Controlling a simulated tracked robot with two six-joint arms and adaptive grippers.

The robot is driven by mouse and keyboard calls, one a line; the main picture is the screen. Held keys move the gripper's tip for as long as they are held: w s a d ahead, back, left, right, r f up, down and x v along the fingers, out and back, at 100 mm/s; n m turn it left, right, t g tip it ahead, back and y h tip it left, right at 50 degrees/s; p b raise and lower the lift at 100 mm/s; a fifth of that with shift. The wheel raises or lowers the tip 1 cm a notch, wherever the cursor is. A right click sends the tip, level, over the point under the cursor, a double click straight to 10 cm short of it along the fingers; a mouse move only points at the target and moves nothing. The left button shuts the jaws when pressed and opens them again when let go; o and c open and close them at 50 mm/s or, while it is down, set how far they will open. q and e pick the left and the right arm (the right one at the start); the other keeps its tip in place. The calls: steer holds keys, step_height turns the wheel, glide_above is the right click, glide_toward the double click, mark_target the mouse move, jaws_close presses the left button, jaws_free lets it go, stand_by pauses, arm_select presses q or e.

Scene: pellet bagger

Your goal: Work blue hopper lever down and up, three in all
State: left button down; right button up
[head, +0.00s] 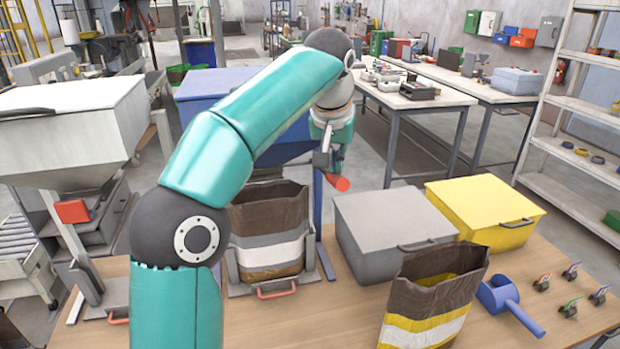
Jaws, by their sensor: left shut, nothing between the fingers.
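The blue hopper (208,82) stands behind my left arm, which hides much of its front. A lever with an orange-red grip (337,182) juts out at the hopper's right side, sloping slightly down to the right. My left gripper (326,160) is shut and empty, right by the lever, just above its grip. I cannot tell whether it touches the lever. An open brown bag (270,222) stands under the blue hopper, partly hidden by my arm. My right gripper is not in view.
A white hopper (65,115) with a red part (72,211) stands at left. A grey bin (385,235), a yellow bin (485,205), another brown bag (432,300), a blue scoop (505,300) and several small clips crowd the wooden table. The table front, between the bags, is clear.

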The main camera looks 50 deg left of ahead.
arm_select(q)
step_height(320, 180, down, 13)
steer(key=d+b, duration=0.1)
steer(key=b, duration=0.9)
steer(key=r+p, duration=1)
steer(key=p, duration=0.1)
steer(key=a+r+p, duration=0.1)
steer(key=r+p, duration=0.4)
steer(key=shift+a+r, duration=0.1)
steer(key=shift+r, duration=0.3)
steer(key=r+p, duration=0.1)
steer(key=r, duration=0.3)
steer(key=shift+w+a+p, duration=0.2)
steer(key=shift+p, duration=0.2)
steer(key=shift+r, duration=0.55)
